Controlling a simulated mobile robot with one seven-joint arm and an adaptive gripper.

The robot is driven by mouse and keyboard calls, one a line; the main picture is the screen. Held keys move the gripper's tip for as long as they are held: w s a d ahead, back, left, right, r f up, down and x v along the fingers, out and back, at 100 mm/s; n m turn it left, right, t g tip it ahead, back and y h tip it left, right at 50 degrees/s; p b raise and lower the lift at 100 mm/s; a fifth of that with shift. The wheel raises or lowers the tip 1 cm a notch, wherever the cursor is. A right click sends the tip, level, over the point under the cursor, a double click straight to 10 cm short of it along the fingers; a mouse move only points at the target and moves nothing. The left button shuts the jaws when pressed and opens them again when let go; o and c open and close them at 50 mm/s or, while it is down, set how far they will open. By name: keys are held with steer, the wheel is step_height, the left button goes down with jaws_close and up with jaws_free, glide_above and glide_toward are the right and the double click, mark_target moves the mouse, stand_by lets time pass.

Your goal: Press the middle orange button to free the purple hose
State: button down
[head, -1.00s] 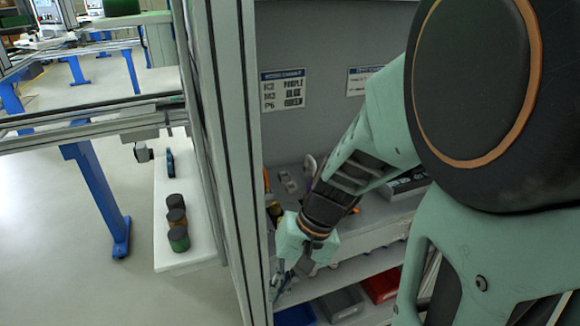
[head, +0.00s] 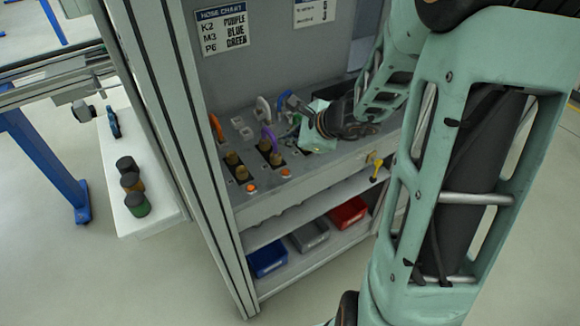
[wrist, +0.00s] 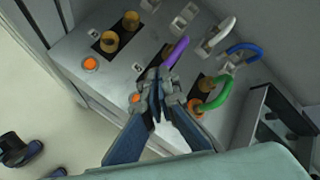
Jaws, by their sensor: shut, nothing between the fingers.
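The purple hose (head: 270,138) arches up from the middle brass fittings on the grey panel; it also shows in the wrist view (wrist: 177,50). The middle orange button (head: 285,172) sits in front of it on the panel. In the wrist view the middle button (wrist: 135,97) shows just left of the fingertips. My gripper (wrist: 157,83) is shut and empty, its tips over the panel between that button and the purple hose. Whether the tips touch anything cannot be told. In the head view the fingers are hard to make out among the hoses.
Other orange buttons lie left (wrist: 91,63) and right (wrist: 195,106). A green hose (wrist: 218,95) and blue hose (wrist: 243,48) rise close on the right. An orange hose (head: 216,127) is at the left. A frame post (head: 185,150) borders the panel. Bins (head: 268,259) sit below.

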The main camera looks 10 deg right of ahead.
steer(key=shift+f, duration=0.1)
stand_by(0.3)
steer(key=b, duration=0.6)
glide_above(287, 173)
step_height(287, 173, down, 7)
steer(key=shift+r, duration=0.1)
steer(key=shift+f+b, duration=0.9)
steer(key=shift+b, duration=0.15)
steer(key=shift+f+b, duration=0.45)
steer(key=shift+b, duration=0.15)
steer(key=shift+f+b, duration=0.4)
steer(key=shift+b, duration=0.15)
stand_by(0.7)
steer(key=shift+r, duration=0.1)
steer(key=shift+r+p, duration=0.65)
steer(key=shift+r, duration=0.1)
